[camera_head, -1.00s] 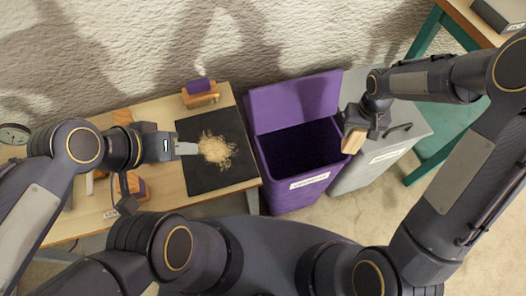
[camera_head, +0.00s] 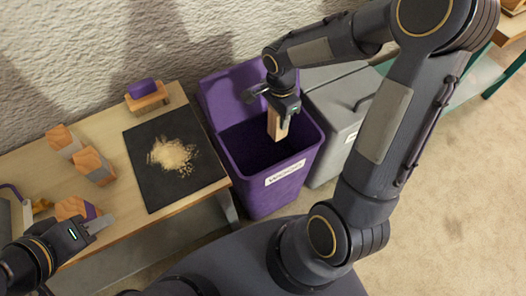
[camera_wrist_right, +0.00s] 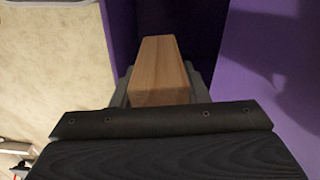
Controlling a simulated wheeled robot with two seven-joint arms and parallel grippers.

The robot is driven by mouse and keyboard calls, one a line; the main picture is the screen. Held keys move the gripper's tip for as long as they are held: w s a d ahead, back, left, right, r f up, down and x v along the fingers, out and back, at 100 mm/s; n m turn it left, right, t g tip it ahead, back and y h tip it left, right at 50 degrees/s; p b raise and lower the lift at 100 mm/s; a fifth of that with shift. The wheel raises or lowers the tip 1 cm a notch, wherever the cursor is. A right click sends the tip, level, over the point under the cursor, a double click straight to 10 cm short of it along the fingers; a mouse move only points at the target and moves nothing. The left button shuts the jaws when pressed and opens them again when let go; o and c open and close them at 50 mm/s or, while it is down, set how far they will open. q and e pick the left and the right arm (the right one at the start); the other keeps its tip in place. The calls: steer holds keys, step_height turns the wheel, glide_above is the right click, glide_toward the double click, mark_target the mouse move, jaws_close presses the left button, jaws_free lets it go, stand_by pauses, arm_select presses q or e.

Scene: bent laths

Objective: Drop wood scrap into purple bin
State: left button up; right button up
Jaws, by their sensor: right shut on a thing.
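The wood scrap (camera_head: 277,126) is a light brown block hanging from my right gripper (camera_head: 285,108). The right gripper is shut on it, over the open mouth of the purple bin (camera_head: 276,180), which has a white label on its front. In the right wrist view, the wood scrap (camera_wrist_right: 162,72) sits between the fingers, with purple bin walls (camera_wrist_right: 262,70) around and a dark interior beyond. My left gripper (camera_head: 98,224) is at the lower left, above the near edge of the workbench; its fingers overlap in view, so its opening is unclear.
The workbench (camera_head: 100,128) holds a dark mat (camera_head: 147,184) with a pile of shavings (camera_head: 172,155), several wood blocks (camera_head: 92,165) and a purple-topped block (camera_head: 147,93). A grey bin (camera_head: 335,110) with a closed lid stands right of the purple bin.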

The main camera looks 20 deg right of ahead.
steer(key=shift+f+b, duration=1.8)
steer(key=shift+f, duration=0.95)
steer(key=o, duration=1.1)
steer(key=shift+r, duration=0.1)
step_height(320, 180, up, 8)
steer(key=p, duration=0.2)
